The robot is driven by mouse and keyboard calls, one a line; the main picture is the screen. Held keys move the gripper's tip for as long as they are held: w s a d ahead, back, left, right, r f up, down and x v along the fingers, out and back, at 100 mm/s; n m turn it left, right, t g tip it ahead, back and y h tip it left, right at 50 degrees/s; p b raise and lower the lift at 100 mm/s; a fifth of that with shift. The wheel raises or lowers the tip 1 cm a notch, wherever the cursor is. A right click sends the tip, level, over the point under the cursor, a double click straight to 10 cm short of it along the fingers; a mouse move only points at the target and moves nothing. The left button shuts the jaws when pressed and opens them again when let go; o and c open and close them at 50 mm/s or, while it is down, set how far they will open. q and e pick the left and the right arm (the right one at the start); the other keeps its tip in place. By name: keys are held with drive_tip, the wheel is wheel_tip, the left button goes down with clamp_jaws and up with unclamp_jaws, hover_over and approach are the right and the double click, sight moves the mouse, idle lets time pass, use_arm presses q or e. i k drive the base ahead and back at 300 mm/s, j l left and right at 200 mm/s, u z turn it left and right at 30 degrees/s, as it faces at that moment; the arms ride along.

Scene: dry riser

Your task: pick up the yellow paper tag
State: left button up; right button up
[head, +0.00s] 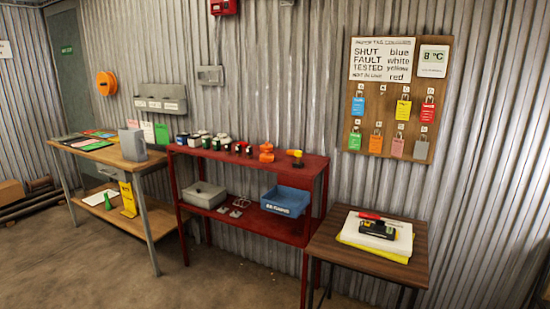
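A yellow tag (403,110) hangs on the brown board on the back wall, in the upper row between a blue tag (358,105) and a red tag (428,112). A small padlock-like shape shows at its top. It is too small to tell whether it is paper. Yellow also shows as a sheet (345,237) under a white pad on the right table. Neither of my grippers is in view.
The brown table (330,250) stands below the board, with a dark device (377,229) on the pad. A red shelf (312,163) holds a blue bin (286,201) and several small items. A wooden workbench (110,155) stands left. The front floor is clear.

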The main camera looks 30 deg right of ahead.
sight(403, 108)
drive_tip(key=i+l+z, duration=0.15)
drive_tip(key=z, duration=0.3)
drive_tip(key=i+z, duration=0.4)
drive_tip(key=i+j+z, duration=0.1)
drive_tip(key=i+z, duration=0.15)
drive_tip(key=z, duration=0.2)
drive_tip(key=i+j+z, duration=0.1)
drive_tip(key=i+z, duration=0.15)
drive_tip(key=z, duration=0.2)
